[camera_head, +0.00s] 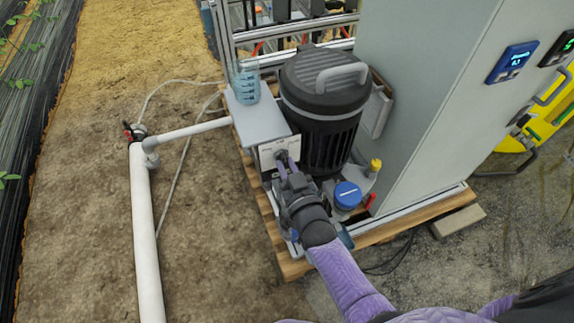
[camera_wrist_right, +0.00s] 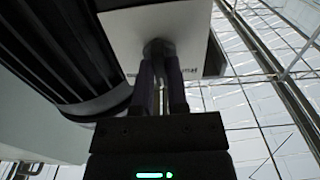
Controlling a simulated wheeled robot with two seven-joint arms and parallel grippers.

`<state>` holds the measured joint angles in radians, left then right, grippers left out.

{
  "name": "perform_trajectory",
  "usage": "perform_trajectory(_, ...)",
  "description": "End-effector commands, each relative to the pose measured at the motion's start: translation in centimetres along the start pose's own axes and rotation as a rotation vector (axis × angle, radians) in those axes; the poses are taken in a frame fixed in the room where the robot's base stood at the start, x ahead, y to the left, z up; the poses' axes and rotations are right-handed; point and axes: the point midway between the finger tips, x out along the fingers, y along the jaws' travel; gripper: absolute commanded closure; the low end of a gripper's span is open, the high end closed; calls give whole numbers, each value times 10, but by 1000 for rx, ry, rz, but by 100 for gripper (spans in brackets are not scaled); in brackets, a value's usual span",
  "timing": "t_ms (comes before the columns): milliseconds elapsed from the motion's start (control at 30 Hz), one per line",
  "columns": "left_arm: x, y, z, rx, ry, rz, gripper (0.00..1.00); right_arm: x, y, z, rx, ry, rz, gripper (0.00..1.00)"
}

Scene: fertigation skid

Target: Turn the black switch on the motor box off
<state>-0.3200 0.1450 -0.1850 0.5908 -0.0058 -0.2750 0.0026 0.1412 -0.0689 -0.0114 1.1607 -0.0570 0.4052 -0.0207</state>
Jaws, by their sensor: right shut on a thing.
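The motor box (camera_head: 268,152) is a pale grey box with a flat top, beside the black ribbed motor (camera_head: 322,108). My right gripper (camera_head: 286,163) is at the front face of the box, with its fingers closed around the black switch. In the right wrist view the two fingers of the gripper (camera_wrist_right: 160,85) reach up to the dark round switch (camera_wrist_right: 158,47) on the pale box face (camera_wrist_right: 186,30). The fingers hide most of the switch, so I cannot tell its angle. My left gripper is not in view.
A blue-tinted beaker (camera_head: 246,86) stands on the box's top plate. A blue cap (camera_head: 347,194) and a yellow cap (camera_head: 375,165) are low to the right. A tall grey cabinet (camera_head: 415,95) closes off the right. A white pipe (camera_head: 146,230) runs over the soil at left.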

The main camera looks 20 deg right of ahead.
Motion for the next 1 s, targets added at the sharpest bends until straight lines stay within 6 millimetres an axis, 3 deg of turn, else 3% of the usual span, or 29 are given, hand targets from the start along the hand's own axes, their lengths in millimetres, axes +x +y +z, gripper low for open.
perform_trajectory(367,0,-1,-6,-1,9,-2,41,0,0,1,5,-2,0,100)
perform_trajectory(400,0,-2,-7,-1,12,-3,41,0,0,1,5,-2,0,80)
perform_trajectory(567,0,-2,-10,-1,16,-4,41,0,0,1,5,-1,0,47)
perform_trajectory(867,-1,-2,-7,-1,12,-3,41,-2,0,0,4,-1,0,47)
perform_trajectory(1000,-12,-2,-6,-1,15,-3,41,-22,0,-3,4,-2,0,47)
